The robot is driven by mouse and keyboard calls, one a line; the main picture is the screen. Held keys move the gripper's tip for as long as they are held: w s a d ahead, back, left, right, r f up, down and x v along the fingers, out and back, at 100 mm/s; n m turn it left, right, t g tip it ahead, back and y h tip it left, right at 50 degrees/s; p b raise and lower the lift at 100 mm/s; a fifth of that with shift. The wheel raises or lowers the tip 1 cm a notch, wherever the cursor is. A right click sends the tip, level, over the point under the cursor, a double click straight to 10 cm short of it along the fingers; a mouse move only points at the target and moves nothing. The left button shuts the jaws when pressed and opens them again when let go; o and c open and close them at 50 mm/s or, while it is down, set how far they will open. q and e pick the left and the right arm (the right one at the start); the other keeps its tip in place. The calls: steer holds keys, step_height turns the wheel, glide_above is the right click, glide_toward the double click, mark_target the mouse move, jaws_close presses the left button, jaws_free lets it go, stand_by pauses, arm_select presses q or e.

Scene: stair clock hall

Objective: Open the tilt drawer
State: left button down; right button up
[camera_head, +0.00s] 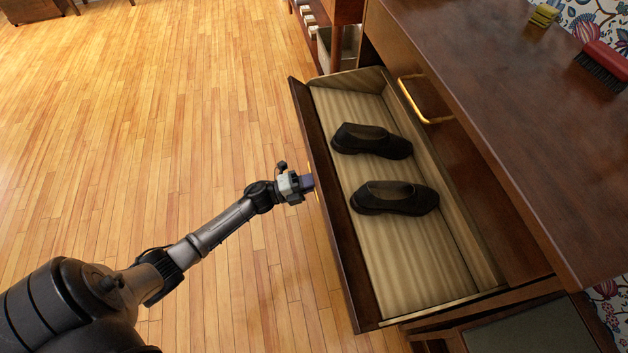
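The tilt drawer (330,215) is tipped out from the dark wooden cabinet and stands wide open. Its striped lining (385,255) shows, with two black shoes (372,140) (394,198) lying inside. My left gripper (309,182) is at the outer face of the drawer front, around the middle of its length. A thin strip of the brass handle (317,195) shows beside the fingertips. The fingers are seen from above and behind, so their closure on the handle is hidden. My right gripper is not in view.
Another brass handle (425,98) is on the cabinet face behind the open drawer. A red brush (604,62) and a yellow sponge-like block (543,15) lie on the cabinet top (500,70). The wooden floor (180,130) left of the drawer is clear.

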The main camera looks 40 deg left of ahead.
arm_select(q)
steer(key=c, duration=1.2)
jaws_free()
steer(key=shift+r, duration=0.1)
steer(key=shift+c, duration=0.2)
steer(key=p+v, duration=0.4)
steer(key=v, duration=1)
steer(key=shift+d, duration=0.1)
